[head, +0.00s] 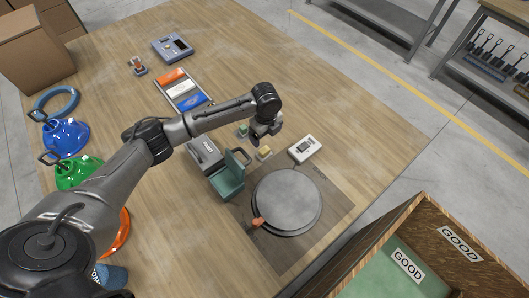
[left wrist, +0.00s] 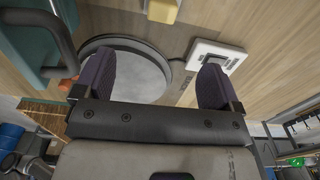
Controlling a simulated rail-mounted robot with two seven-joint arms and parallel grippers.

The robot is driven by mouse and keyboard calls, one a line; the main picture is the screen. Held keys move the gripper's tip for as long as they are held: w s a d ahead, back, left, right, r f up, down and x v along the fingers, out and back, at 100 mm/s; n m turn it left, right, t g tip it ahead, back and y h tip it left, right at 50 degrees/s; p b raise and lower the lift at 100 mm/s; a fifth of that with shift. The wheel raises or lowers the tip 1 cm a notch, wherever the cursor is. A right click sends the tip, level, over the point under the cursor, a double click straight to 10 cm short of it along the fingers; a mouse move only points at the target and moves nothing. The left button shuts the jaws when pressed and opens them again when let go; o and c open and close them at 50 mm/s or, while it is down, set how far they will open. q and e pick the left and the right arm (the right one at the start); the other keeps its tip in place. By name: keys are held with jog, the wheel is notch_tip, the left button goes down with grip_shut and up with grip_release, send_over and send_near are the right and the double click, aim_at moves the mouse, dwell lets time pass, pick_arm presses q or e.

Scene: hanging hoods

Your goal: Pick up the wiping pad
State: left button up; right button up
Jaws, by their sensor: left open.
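A small yellow block (head: 264,154), which may be the wiping pad, lies on the wooden table just below my left gripper (head: 257,139) in the head view. A small green piece (head: 242,131) lies to its upper left; I cannot tell for sure which of them is the pad. In the left wrist view the yellow block (left wrist: 162,12) shows at the top edge, beyond the fingertips of my left gripper (left wrist: 157,65). These fingers are spread apart with nothing between them. My right gripper is not in view.
A round grey plate (head: 287,200) lies on a dark mat. A teal holder (head: 229,180) with a handle and a white device (head: 304,149) stand close by. Coloured hoods (head: 66,137) line the left side. A bin marked GOOD (head: 405,205) is at right. The table's far middle is clear.

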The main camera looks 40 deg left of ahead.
aim_at(264, 149)
pick_arm(q)
jog(key=f+b, duration=0.1)
jog(key=f, duration=0.7)
jog(key=shift+a+f+b, duration=0.15)
jog(key=shift+a+b, duration=0.05)
jog(key=shift+b, duration=0.1)
jog(key=shift+w+a+f+b, duration=0.15)
jog(key=shift+f+b, duration=0.6)
jog(key=shift+f, duration=1.9)
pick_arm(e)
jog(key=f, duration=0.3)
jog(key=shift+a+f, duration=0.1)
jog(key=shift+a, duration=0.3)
pick_arm(q)
jog(key=c, duration=1)
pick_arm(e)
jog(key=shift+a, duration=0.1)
